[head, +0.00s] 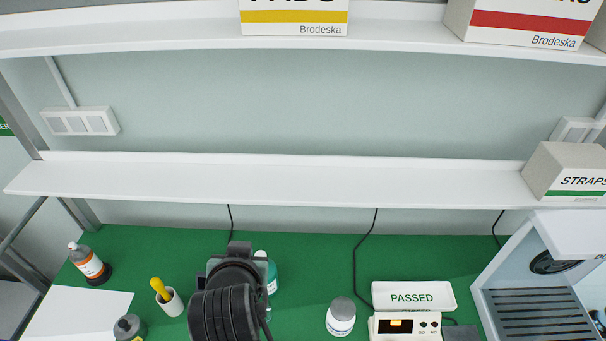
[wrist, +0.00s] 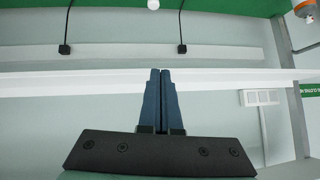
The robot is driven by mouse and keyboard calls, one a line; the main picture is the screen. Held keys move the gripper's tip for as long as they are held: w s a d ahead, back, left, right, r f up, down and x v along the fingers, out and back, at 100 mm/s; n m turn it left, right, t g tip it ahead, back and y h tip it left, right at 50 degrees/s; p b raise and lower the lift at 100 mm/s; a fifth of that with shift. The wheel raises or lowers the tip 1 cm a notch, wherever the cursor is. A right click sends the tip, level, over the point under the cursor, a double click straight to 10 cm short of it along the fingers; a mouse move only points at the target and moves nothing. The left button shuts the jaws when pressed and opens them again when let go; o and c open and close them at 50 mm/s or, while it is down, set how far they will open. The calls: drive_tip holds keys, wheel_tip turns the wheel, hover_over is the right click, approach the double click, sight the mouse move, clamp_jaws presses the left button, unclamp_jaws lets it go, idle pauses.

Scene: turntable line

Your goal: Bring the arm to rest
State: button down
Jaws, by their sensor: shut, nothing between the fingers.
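My gripper (wrist: 160,100) shows in the wrist view with its two dark blue fingers pressed together and nothing between them. In that view the fingertips overlap the white shelf edge, and the picture appears upside down. In the head view my arm (head: 225,300) rises at the bottom, left of centre, over the green bench top (head: 320,270). The fingers are hidden from the head view.
Near my arm stand a teal-labelled bottle (head: 271,278), a white cup with a yellow item (head: 169,299) and a white jar (head: 341,317). A PASSED tray (head: 413,296) and a display unit (head: 404,326) stand right. A white shelf (head: 270,180) spans above.

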drive_tip(key=d+r+t+b, duration=0.2)
drive_tip(key=r+t, duration=0.1)
drive_tip(key=r, duration=0.5)
drive_tip(key=w+d+r+t+b, duration=0.1)
drive_tip(key=d+r+t+b, duration=0.2)
drive_tip(key=r, duration=0.5)
drive_tip(key=d+r+t+b, duration=0.15)
drive_tip(key=r+t, duration=0.25)
drive_tip(key=r, duration=0.5)
drive_tip(key=s+d+r+t+h+b, duration=0.1)
drive_tip(key=s+d+r+t+b, duration=0.2)
drive_tip(key=s+r+t, duration=0.4)
drive_tip(key=s+r+b, duration=0.1)
drive_tip(key=s+r, duration=0.3)
drive_tip(key=r, duration=0.2)
drive_tip(key=shift+s+d+r+t, duration=0.25)
drive_tip(key=shift+d+r+t, duration=0.05)
drive_tip(key=shift+d+r, duration=0.1)
drive_tip(key=shift+a, duration=0.1)
drive_tip(key=shift+f, duration=0.1)
